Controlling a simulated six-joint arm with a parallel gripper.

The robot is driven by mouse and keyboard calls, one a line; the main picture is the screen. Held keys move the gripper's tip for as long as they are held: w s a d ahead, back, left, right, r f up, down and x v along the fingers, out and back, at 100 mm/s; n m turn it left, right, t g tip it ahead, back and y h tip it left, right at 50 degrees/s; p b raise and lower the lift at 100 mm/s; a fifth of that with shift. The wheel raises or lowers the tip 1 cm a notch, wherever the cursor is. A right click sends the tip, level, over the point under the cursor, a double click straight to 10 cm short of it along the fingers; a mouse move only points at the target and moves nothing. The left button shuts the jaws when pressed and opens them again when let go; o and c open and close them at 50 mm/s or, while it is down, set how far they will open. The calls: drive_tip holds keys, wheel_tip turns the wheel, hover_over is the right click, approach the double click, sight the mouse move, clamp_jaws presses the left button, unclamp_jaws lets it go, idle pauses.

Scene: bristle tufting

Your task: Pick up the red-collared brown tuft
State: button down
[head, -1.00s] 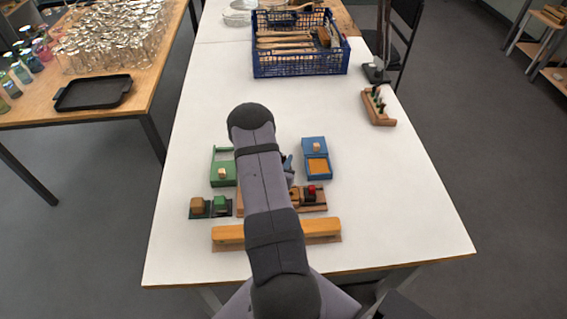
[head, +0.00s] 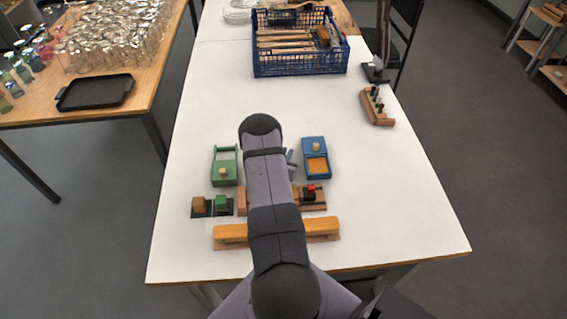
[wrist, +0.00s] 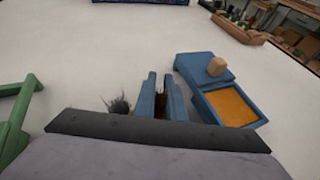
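My gripper (wrist: 160,97) has two blue fingers, seen in the wrist view a small gap apart. A brown bristle tuft (wrist: 160,100) shows between them. In the head view my arm hides most of the gripper. A wooden block (head: 316,200) with a small red piece (head: 311,188) on it shows just right of my arm.
A blue box (head: 316,158) with an orange inside is right of the gripper; a green box (head: 224,166) is left. A yellow-orange bar (head: 322,226) lies nearer. A wooden rack (head: 378,108) with several small pieces and a blue crate (head: 300,62) stand farther back. White tabletop between is clear.

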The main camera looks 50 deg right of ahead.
drive_tip(key=shift+r, duration=0.15)
idle(0.3)
drive_tip(key=shift+r+b, duration=1.45)
drive_tip(key=shift+r, duration=3.4)
drive_tip(key=s+d+m+g+b, duration=0.1)
drive_tip(key=d+b, duration=0.1)
drive_tip(key=s+d+f+m+g+b, duration=0.1)
drive_tip(key=s+d+g+b, duration=0.1)
drive_tip(key=d+b, duration=0.1)
drive_tip(key=s+d+m+g+h+b, duration=0.1)
drive_tip(key=d+m+g+b, duration=0.1)
drive_tip(key=b, duration=0.1)
drive_tip(key=shift+s+d+f, duration=0.15)
drive_tip(key=shift+d+f, duration=0.05)
drive_tip(key=s+m+g+y, duration=0.1)
drive_tip(key=s+m+g, duration=0.4)
drive_tip(key=s, duration=0.3)
drive_tip(key=shift+s+g, duration=0.4)
drive_tip(key=shift+f, duration=0.15)
